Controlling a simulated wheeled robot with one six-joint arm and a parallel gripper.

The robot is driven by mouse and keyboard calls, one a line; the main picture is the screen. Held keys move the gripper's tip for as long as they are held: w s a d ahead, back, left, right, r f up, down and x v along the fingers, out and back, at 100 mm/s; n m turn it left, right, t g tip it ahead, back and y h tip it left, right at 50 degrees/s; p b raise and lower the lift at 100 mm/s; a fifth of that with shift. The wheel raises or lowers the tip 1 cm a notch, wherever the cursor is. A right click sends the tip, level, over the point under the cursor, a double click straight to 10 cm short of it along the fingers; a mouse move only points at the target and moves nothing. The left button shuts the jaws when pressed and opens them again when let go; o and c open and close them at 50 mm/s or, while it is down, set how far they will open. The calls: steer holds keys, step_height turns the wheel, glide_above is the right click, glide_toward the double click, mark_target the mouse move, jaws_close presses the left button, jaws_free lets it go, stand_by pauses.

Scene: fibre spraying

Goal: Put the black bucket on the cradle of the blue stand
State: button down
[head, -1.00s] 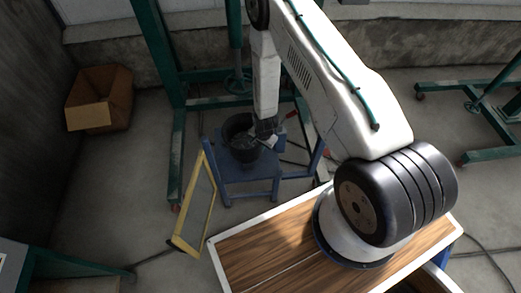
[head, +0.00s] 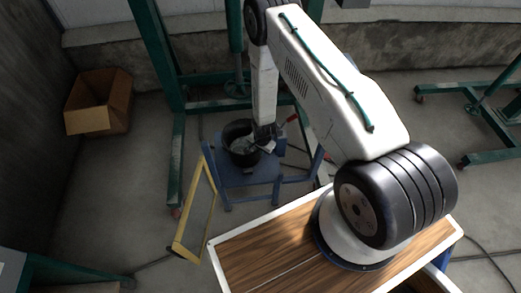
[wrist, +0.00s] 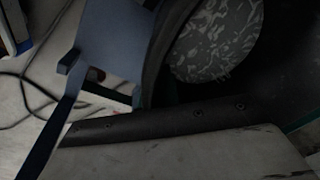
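The black bucket (head: 230,132) is at the blue stand (head: 250,178), over its upper part in the head view. Pale, mottled material shows inside it. My gripper (head: 264,133) is at the bucket's right rim and appears shut on it. In the wrist view the bucket's dark wall (wrist: 160,50) fills the middle and right, close against a dark finger bar with screws. The fingertips are hidden. The cradle is mostly hidden under the bucket, and I cannot tell whether the bucket touches it.
A yellow frame (head: 205,195) leans at the stand's left. A cardboard box (head: 98,103) lies open at the far left. Green steel frames (head: 177,150) stand behind and at the right. A red-handled object (head: 291,118) is just right of my gripper. A wood-topped table (head: 270,250) is in front.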

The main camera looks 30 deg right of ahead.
steer(key=shift+f, duration=0.1)
steer(key=c, duration=1.6)
jaws_free()
steer(key=shift+c, duration=0.2)
step_height(320, 180, up, 12)
steer(key=s, duration=0.2)
steer(key=shift+a, duration=0.1)
